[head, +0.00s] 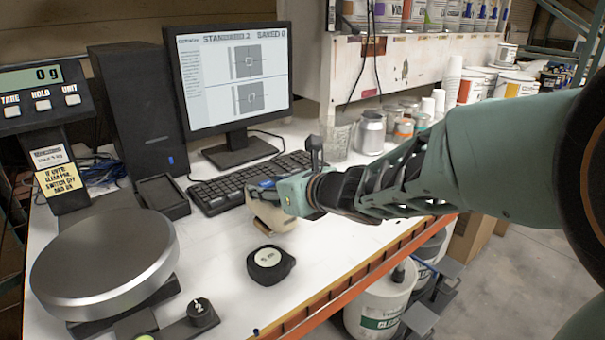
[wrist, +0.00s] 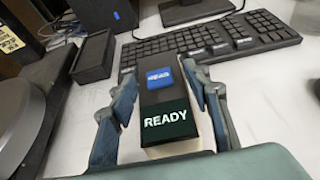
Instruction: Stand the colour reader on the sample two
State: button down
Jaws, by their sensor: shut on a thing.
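My gripper (head: 282,193) is shut on the colour reader (head: 272,214), a cream block with a dark top. In the wrist view the reader (wrist: 165,100) sits between the two fingers, its blue button at the far end and its screen reading READY at the near end. The head view does not show clearly whether its underside touches the desk.
A scale with a round metal pan (head: 105,262) fills the left. A round black item (head: 270,264) lies in front of the reader. The keyboard (head: 248,182) and a small black tray (head: 162,196) are behind. The monitor (head: 235,70) reads STANDARD 2, SAVED 0.

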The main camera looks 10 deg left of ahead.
jog(key=shift+r, duration=0.1)
jog(key=c, duration=1.5)
grip_release()
jog(key=shift+f, duration=0.2)
jog(key=o, duration=0.5)
jog(key=shift+c, duration=0.2)
jog(key=shift+r, duration=0.15)
jog(key=shift+s+d, duration=0.1)
